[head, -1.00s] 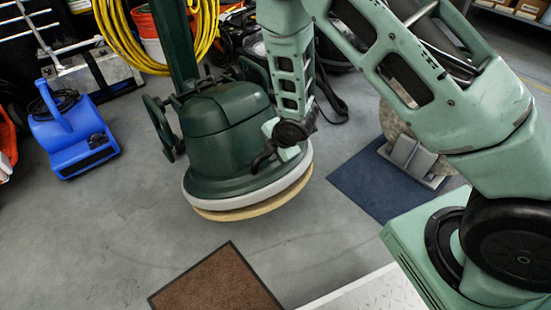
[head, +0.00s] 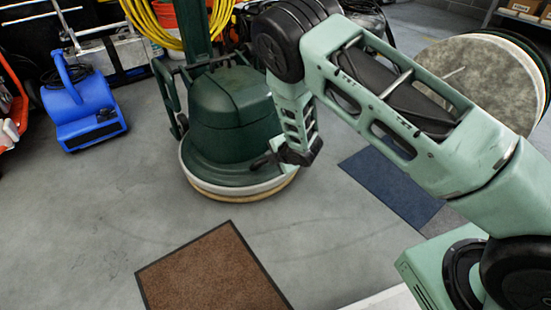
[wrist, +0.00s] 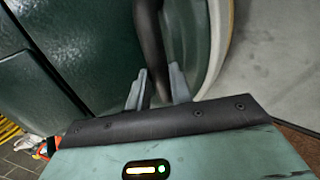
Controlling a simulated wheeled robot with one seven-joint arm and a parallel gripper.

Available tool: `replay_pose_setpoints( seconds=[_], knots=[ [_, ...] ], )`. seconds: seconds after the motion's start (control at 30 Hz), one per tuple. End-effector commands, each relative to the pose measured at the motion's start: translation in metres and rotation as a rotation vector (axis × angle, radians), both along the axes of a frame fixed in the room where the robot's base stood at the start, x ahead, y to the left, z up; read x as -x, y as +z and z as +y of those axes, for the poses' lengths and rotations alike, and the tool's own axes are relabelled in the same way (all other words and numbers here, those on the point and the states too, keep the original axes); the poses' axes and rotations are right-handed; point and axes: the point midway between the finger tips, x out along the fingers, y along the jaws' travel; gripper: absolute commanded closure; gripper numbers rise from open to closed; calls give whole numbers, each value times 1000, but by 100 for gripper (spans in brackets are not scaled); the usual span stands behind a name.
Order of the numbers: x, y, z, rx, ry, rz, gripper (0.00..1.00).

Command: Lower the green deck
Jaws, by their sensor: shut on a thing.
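The green deck (head: 232,120) of a floor machine stands left of centre in the head view, with a pale skirt (head: 220,183) and a tan pad (head: 235,196) beneath. It sits nearly level, low at the floor; whether the whole pad touches the floor I cannot tell. My gripper (head: 266,162) is at the deck's right side. In the wrist view my gripper (wrist: 158,86) has its two grey fingers closed around a dark bar (wrist: 151,45), beside the deck's green housing (wrist: 75,40).
A brown mat (head: 210,270) lies in front, and a blue mat (head: 395,188) to the right. A blue blower (head: 85,112) stands at left. A large round pad (head: 480,85) stands at back right. Grey floor (head: 110,210) is clear between.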

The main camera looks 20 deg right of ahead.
Motion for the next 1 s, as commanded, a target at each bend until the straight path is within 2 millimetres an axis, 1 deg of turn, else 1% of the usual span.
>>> replay_pose_setpoints(
  seconds=[0.03, 0.2, 0.3, 0.77, 0.8, 0.83, 0.87, 1.0],
  knots=[
    [-2, -9, 0, -2, -1, -11, 100],
    [-8, -20, 1, -10, -1, -35, 100],
    [-7, -25, 1, -10, -3, -36, 100],
    [-5, -30, 3, -12, 2, -31, 100],
    [-5, -30, 3, -13, 2, -32, 67],
    [-5, -30, 3, -13, 2, -32, 59],
    [-5, -30, 3, -13, 2, -32, 57],
    [-5, -29, 3, -12, 1, -33, 57]
  ],
)
